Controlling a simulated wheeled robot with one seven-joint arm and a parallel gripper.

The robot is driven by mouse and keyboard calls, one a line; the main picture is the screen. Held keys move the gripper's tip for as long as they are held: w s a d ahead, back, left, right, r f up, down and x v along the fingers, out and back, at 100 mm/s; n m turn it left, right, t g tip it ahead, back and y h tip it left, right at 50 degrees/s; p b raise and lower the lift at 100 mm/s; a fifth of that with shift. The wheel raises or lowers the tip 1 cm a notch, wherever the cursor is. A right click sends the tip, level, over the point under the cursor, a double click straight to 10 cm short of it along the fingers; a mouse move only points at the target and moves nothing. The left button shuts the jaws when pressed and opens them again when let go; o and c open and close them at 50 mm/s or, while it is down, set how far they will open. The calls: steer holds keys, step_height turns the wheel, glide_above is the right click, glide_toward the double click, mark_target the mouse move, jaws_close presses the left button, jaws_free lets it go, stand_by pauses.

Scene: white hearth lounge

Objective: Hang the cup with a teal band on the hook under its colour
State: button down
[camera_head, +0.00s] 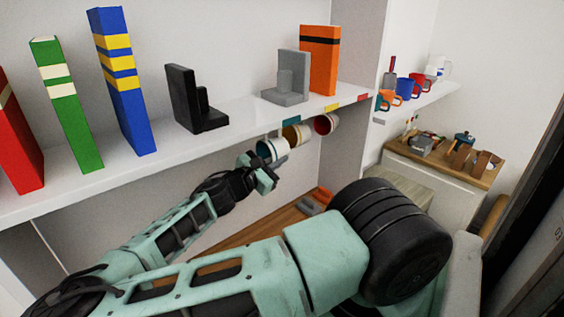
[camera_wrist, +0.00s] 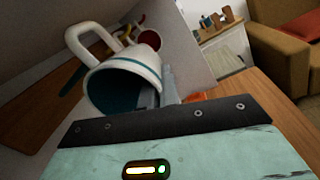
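The white cup with teal inside (camera_head: 266,150) is under the shelf edge, near the teal label (camera_head: 287,122). In the wrist view the cup (camera_wrist: 148,60) is tilted, its mouth toward me and its handle upward. My gripper (camera_head: 266,172) is at the cup's mouth. In the wrist view one grey finger of my gripper (camera_wrist: 160,92) shows inside the mouth and the other outside, so it appears shut on the cup wall. The hook is hidden, and I cannot tell whether the handle is on it.
A yellow-marked cup (camera_head: 297,134) and a red-inside cup (camera_head: 326,124) hang close by, under yellow (camera_head: 333,107) and red (camera_head: 363,97) labels. Books and bookends (camera_head: 195,105) stand on the shelf (camera_head: 235,118) above. Room below the cups is open, down to the wooden floor.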

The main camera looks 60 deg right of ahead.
mark_target(266, 157)
steer(key=shift+w+d+f, duration=0.1)
steer(key=shift+w+d, duration=0.15)
steer(key=shift+w, duration=0.7)
steer(key=shift+w+d, duration=0.25)
steer(key=shift+w, duration=0.7)
steer(key=shift+w+d+f, duration=0.1)
steer(key=shift+w+f, duration=0.45)
steer(key=shift+w, duration=0.05)
steer(key=c, duration=1.6)
jaws_free()
steer(key=shift+o, duration=0.2)
steer(key=shift+f, duration=0.1)
steer(key=shift+w+a, duration=0.15)
steer(key=shift+a, duration=0.95)
steer(key=shift+a, duration=0.35)
